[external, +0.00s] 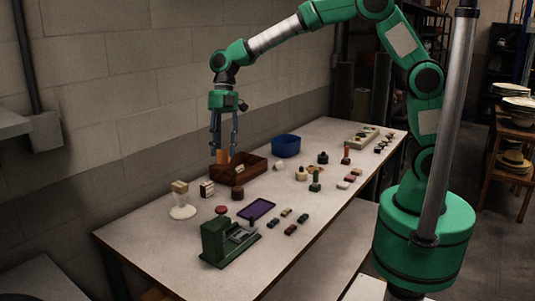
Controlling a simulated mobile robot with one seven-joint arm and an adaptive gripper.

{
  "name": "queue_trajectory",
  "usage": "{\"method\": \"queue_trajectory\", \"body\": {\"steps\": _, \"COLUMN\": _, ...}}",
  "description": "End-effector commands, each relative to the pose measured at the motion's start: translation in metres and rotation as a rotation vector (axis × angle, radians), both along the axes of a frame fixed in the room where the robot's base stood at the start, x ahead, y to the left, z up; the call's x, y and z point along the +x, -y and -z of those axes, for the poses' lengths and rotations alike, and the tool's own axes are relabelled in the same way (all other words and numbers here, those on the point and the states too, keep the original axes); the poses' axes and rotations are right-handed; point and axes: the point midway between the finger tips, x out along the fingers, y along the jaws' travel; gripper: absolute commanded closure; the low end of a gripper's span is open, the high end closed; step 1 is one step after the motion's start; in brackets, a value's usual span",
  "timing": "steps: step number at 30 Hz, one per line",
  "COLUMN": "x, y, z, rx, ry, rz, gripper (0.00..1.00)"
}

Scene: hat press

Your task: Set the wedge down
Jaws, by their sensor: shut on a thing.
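My gripper (223,147) points down over the left end of a brown wooden box (236,178) on the table. It is shut on an orange-tan piece, which I take to be the wedge (222,157). The wedge shows between the fingertips at the box's back left corner. Its lower part is hidden or merges with the box, so I cannot tell if it touches the box or the table.
A blue bin (286,146) stands behind the box. A white stand (182,208), a dark green press (229,242) and a purple tray (257,209) stand in front. Several small blocks and stamps fill the right side. The table's (150,246) front left is bare.

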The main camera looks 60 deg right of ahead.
Motion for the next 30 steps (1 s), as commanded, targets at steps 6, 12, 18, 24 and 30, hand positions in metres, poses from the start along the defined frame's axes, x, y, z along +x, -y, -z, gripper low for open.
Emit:
{"method": "queue_trajectory", "body": {"steps": 6, "x": -0.019, "y": -0.077, "z": 0.013, "rx": 0.0, "ry": -0.001, "rz": -0.189, "gripper": 0.82}}
{"method": "queue_trajectory", "body": {"steps": 12, "x": -0.044, "y": -0.144, "z": 0.025, "rx": -0.001, "ry": 0.0, "rz": -0.356, "gripper": 0.82}}
{"method": "queue_trajectory", "body": {"steps": 18, "x": -0.074, "y": -0.202, "z": 0.038, "rx": 0.0, "ry": 0.0, "rz": -0.509, "gripper": 0.82}}
{"method": "queue_trajectory", "body": {"steps": 24, "x": -0.099, "y": -0.242, "z": 0.047, "rx": 0.0, "ry": 0.001, "rz": -0.615, "gripper": 0.82}}
{"method": "queue_trajectory", "body": {"steps": 30, "x": -0.114, "y": -0.262, "z": 0.067, "rx": -0.003, "ry": -0.003, "rz": -0.675, "gripper": 0.82}}
